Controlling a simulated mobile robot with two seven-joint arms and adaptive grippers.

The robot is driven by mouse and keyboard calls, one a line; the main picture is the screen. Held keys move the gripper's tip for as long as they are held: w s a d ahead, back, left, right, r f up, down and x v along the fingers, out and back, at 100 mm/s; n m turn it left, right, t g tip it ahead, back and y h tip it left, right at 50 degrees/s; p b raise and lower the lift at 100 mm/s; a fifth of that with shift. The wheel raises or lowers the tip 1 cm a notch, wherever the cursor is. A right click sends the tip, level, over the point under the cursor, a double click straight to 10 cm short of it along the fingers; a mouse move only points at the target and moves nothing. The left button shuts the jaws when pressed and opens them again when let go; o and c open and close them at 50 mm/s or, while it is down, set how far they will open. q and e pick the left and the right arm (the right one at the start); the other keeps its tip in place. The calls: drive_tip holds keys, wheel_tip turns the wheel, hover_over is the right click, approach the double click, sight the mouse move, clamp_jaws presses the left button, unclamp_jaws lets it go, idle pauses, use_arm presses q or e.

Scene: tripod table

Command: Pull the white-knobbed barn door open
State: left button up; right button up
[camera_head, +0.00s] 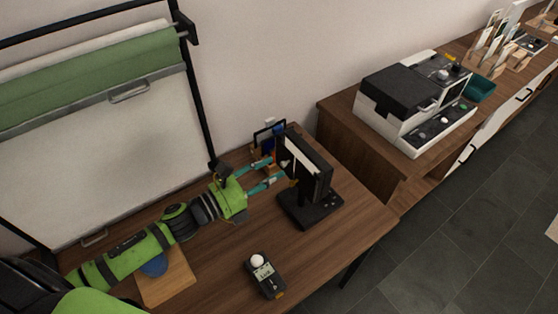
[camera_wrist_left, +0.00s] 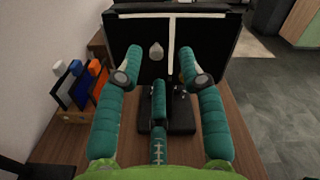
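A black box-shaped light (camera_head: 318,172) stands on a black base (camera_head: 310,210) near the table's right end. Its front has a left black barn door (camera_wrist_left: 135,30) and a right black barn door (camera_wrist_left: 212,35), with a narrow white strip (camera_wrist_left: 171,40) between them. A pale knob (camera_wrist_left: 156,51) is on the left door; it is small in the head view (camera_head: 284,163). My left gripper (camera_head: 276,172) is open and faces the doors. In the left wrist view its teal fingers (camera_wrist_left: 160,68) are spread, with the knob between them in the picture; contact is not visible. My right gripper is not in view.
A light meter (camera_head: 264,274) lies on the wooden table (camera_head: 215,270) in front. A wooden rack with coloured items (camera_wrist_left: 75,85) stands left of the light. A white backdrop (camera_head: 110,150) is behind my arm. A scanner-like machine (camera_head: 415,105) sits on the right cabinet.

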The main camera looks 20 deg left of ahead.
sight(284, 158)
use_arm(q)
drive_tip(key=shift+p+x, duration=0.3)
drive_tip(key=shift+x, duration=0.95)
drive_tip(key=shift+w+d, duration=0.2)
drive_tip(key=shift+w, duration=0.25)
clamp_jaws()
drive_tip(key=shift+f, duration=0.1)
